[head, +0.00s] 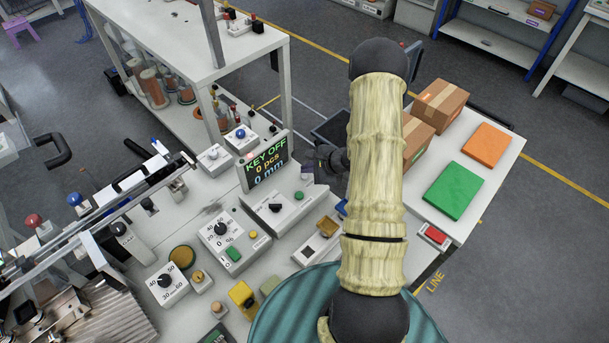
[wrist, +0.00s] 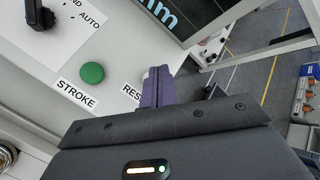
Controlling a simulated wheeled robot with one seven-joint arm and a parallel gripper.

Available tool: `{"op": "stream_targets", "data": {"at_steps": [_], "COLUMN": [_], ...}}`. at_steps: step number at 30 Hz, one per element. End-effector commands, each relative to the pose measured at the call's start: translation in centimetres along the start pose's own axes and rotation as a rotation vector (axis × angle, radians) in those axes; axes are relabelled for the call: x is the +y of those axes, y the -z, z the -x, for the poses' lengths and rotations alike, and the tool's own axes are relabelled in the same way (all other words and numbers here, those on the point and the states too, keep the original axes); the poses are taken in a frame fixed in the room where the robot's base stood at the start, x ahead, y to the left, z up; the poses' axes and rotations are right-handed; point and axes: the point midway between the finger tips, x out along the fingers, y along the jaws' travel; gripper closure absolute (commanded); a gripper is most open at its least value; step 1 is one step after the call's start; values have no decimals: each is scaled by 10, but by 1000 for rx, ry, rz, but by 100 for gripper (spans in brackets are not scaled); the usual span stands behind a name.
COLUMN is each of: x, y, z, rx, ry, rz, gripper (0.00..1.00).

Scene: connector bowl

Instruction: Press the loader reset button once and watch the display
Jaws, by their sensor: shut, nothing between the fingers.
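The display (head: 265,165) stands upright in the head view and reads "KEY OFF", "0 pcs" and "0 mm". A corner of it shows at the top of the wrist view (wrist: 185,12). In front of it is a white control box (head: 283,208) with a black selector switch and a green button (wrist: 92,72) labelled "STROKE". To the right of that button, a label starting "RES" (wrist: 130,92) is partly covered by my gripper (wrist: 157,75). My gripper's fingers are shut and empty, over the spot beside this label. The reset button is hidden; I cannot tell whether the fingertips touch it.
Other control boxes with dials and buttons (head: 222,240) crowd the bench to the left. A round teal surface (head: 278,310) is at the bottom. A side table on the right holds cardboard boxes (head: 440,104), a green block (head: 454,190) and an orange block (head: 486,147).

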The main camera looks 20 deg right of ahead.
Motion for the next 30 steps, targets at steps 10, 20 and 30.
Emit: {"op": "stream_targets", "data": {"at_steps": [10,20,30], "x": [0,3,5], "y": [0,3,4], "z": [0,-4,-6], "rx": [0,0,0], "ry": [0,0,0], "rz": [0,0,1], "gripper": [100,100,100]}}
